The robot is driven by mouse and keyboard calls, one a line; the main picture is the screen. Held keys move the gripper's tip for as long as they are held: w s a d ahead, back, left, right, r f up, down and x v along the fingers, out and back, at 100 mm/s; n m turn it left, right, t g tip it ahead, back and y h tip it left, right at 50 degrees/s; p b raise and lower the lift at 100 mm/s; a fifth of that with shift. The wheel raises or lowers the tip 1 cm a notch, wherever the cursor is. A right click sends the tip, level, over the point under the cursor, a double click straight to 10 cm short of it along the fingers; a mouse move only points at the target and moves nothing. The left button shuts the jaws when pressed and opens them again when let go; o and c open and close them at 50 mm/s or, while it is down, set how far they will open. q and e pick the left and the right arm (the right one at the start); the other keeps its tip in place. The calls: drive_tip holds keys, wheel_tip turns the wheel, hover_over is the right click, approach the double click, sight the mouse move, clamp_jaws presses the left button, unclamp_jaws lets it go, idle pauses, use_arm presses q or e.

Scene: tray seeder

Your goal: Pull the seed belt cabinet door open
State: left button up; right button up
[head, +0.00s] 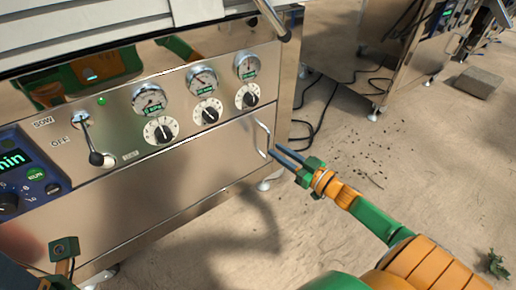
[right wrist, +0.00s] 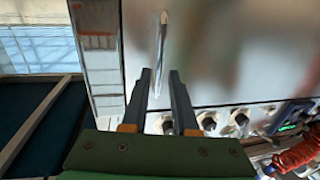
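The seed belt cabinet door (head: 175,180) is a shiny steel panel below the dials, and it looks shut. Its upright bar handle (head: 262,139) is near the door's right edge. My right gripper (head: 280,156) is just right of and below the handle, its fingers pointing at it. In the right wrist view the fingers (right wrist: 160,76) are parted and empty, and the handle (right wrist: 161,42) stands beyond the tips, roughly in line with the gap. Part of my left gripper (head: 64,250) shows at the lower left; its fingers cannot be made out.
Above the door are several gauges (head: 202,79) and knobs, a lever (head: 95,145) and a blue control unit (head: 25,170). Black cables (head: 312,120) lie on the floor beside the cabinet.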

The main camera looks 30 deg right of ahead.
sight(268, 158)
drive_tip(key=b+x, duration=0.1)
drive_tip(key=x, duration=0.3)
drive_tip(key=shift+w+b, duration=0.25)
drive_tip(key=shift+b, duration=0.05)
clamp_jaws()
idle(1.1)
